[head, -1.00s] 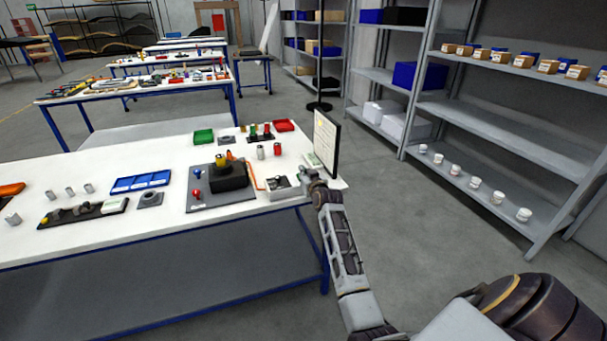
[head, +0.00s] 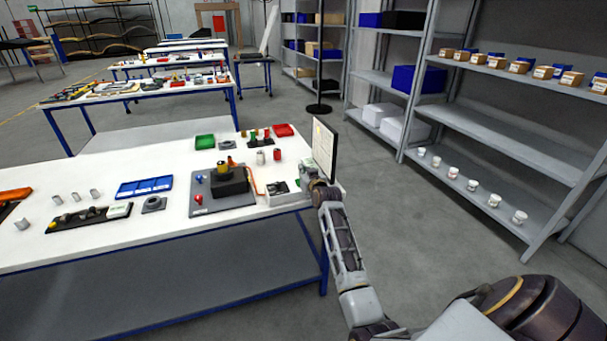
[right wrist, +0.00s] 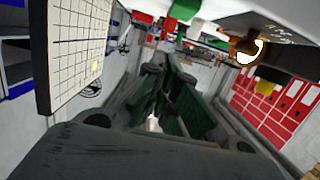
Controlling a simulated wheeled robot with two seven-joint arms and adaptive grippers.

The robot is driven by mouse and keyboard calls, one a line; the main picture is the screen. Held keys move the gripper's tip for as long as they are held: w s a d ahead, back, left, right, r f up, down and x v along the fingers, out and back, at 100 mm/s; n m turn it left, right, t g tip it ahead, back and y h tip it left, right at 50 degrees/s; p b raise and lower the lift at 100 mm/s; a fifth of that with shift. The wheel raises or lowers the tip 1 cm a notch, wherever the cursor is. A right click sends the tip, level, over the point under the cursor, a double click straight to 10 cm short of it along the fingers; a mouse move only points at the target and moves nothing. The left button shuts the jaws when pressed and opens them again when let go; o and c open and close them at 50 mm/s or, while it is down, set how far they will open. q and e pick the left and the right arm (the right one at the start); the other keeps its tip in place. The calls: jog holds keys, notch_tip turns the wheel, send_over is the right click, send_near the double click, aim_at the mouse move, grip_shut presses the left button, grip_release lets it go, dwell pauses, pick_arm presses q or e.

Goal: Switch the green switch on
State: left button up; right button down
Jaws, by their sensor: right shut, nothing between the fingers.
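My right gripper (head: 308,172) is at the right end of the near white table (head: 110,235), beside the upright white panel. Its fingers also show in the right wrist view (right wrist: 163,75), shut with nothing between them. A small grey box (head: 281,190) with an orange cable lies on the table just left of the gripper. I cannot make out a green switch clearly; part of the table end is hidden by the gripper and wrist. My left gripper is not in view.
A dark panel-edged white board (head: 324,150) stands behind the gripper; its grid face shows in the right wrist view (right wrist: 75,45). A black device on a grey plate (head: 228,185), a blue tray (head: 145,187) and a green bin (head: 205,141) lie left. Shelves (head: 500,120) stand right.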

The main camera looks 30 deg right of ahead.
jog(key=f+v, duration=0.1)
jog(key=v, duration=0.8)
jog(key=shift+s+a, duration=0.15)
jog(key=shift+s, duration=0.35)
dwell(0.5)
